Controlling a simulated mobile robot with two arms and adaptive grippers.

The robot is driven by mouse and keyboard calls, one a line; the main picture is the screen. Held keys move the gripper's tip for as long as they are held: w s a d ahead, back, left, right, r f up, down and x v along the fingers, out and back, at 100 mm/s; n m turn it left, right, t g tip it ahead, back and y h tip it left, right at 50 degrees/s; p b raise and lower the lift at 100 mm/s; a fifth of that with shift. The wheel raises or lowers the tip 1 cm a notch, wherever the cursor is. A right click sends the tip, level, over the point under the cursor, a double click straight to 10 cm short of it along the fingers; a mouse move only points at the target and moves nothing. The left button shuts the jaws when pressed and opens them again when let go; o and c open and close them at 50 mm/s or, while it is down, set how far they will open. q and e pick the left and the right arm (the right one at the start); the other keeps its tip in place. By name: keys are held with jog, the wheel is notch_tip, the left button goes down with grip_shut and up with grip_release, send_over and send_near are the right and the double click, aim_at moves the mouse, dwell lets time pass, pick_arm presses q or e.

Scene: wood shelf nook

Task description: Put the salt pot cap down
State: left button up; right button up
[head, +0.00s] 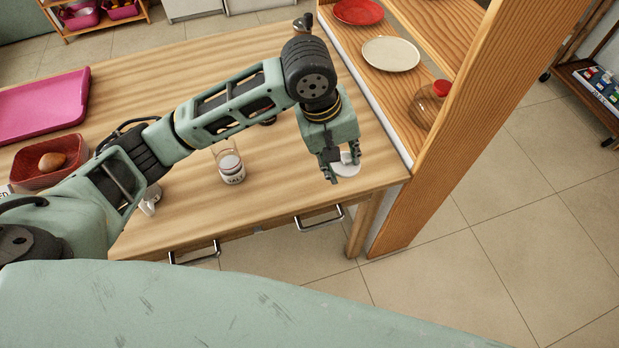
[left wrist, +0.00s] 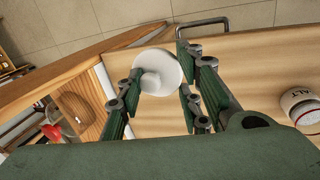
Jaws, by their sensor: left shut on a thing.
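The salt pot cap (head: 346,169) is a white round disc with a small raised part. My left gripper (head: 340,163) is shut on it near the right front corner of the wooden table, pointing down. In the left wrist view the cap (left wrist: 157,72) sits between the fingertips. I cannot tell whether it touches the table. The salt pot (head: 232,172), a clear jar with white contents and a dark-lettered label, stands on the table to the left of the gripper. It also shows at the right of the left wrist view (left wrist: 301,106). My right gripper is not in view.
A wooden shelf (head: 408,145) borders the table on the right, holding a red plate (head: 358,11), a cream plate (head: 391,54) and a red-topped glass jar (head: 428,105). A white mug (head: 149,201), red bin (head: 72,152) and pink tray (head: 42,104) are left. Bare table lies between pot and gripper.

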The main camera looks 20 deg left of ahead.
pick_arm(q)
jog(key=w+a+f, duration=0.2)
jog(key=a+f, duration=0.1)
jog(key=a, duration=0.1)
send_over(302, 172)
jog(key=shift+n, duration=0.3)
jog(key=f, duration=0.4)
jog(key=shift+s+d, duration=0.15)
jog(key=shift+s, duration=0.2)
jog(key=shift+w+a+f, duration=0.2)
jog(key=shift+a+f, duration=0.2)
jog(key=shift+a, duration=0.1)
notch_tip(302, 172, down, 3)
jog(key=shift+f+p, duration=0.15)
jog(key=shift+p, duration=0.2)
jog(key=shift+f, duration=0.3)
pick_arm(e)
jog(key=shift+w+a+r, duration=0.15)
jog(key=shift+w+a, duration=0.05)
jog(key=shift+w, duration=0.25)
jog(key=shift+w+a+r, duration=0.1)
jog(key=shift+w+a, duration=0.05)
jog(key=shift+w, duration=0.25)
